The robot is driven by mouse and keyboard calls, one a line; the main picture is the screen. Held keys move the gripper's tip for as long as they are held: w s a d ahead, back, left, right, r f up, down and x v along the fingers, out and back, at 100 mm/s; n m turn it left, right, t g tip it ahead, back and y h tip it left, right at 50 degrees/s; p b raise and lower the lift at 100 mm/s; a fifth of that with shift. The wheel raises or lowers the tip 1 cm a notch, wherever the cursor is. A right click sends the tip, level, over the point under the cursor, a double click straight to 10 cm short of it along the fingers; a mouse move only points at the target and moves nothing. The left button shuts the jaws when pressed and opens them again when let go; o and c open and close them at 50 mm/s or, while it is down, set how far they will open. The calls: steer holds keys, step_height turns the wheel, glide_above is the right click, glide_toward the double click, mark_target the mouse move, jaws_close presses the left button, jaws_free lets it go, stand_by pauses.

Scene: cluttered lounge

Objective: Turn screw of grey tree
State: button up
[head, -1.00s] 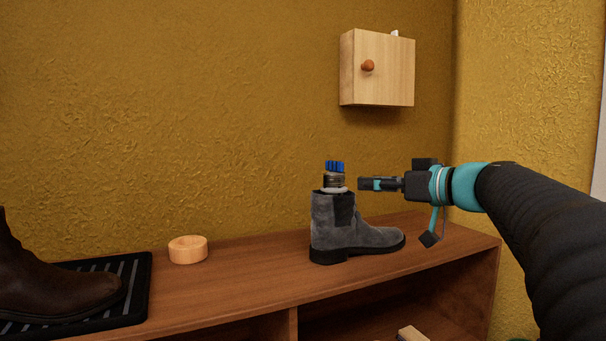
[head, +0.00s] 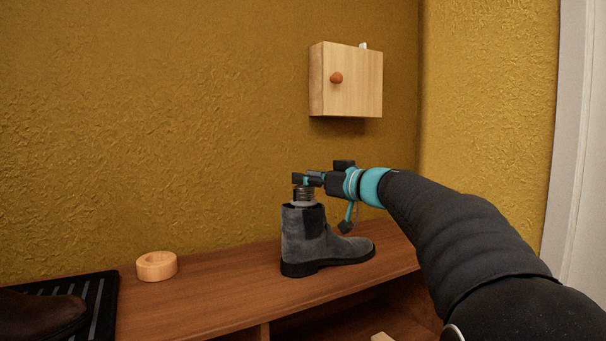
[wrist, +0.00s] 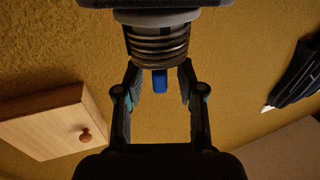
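The grey boot (head: 318,245) stands upright on the wooden bench, toe to the right. The boot tree (head: 304,196) rises from its shaft, with a coiled metal spring. In the wrist view the tree's spring (wrist: 158,42) hangs at the top, the picture being turned over, and the blue screw knob (wrist: 159,82) juts from it. My gripper (head: 300,179) is level at the top of the tree, coming from the right. In the wrist view my gripper (wrist: 160,88) is open, one finger on each side of the blue knob, with gaps. The knob is hidden in the head view.
The wooden bench (head: 215,297) carries a round wooden ring (head: 157,266), and a black ribbed tray (head: 108,300) with a brown boot (head: 40,315) at the left. A small wooden wall cabinet (head: 350,85) hangs above right. The textured wall is close behind the boot.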

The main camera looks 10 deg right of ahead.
steer(key=shift+w+a, duration=0.45)
steer(key=shift+w, duration=0.1)
jaws_close()
